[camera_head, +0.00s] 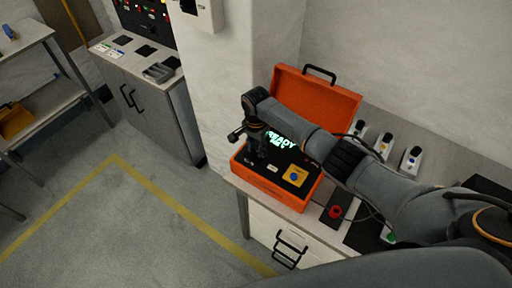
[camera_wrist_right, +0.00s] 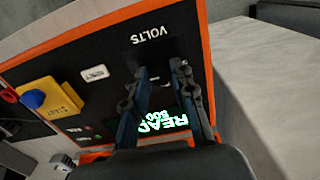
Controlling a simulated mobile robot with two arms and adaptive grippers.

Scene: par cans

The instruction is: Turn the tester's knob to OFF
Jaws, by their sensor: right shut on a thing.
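The tester is an orange case (camera_head: 270,188) with its lid (camera_head: 317,98) open, standing on the bench. It has a black panel with a lit green display (camera_head: 281,139), which also shows in the wrist view (camera_wrist_right: 163,122) and seems to read READY and 500. My right gripper (camera_head: 256,153) reaches down onto the panel's left part. In the wrist view its fingertips (camera_wrist_right: 160,70) are closed around the knob, just by the VOLTS label (camera_wrist_right: 150,35). The knob is dark and mostly hidden between the fingers, so its pointer cannot be read. My left gripper is not in view.
A yellow block (camera_head: 295,175) with a blue button sits on the panel, near a white button (camera_wrist_right: 94,73). Several handheld devices (camera_head: 385,142) stand on the bench to the right. A red button (camera_head: 335,211) is on the bench front. A grey cabinet (camera_head: 150,110) stands left; floor between is clear.

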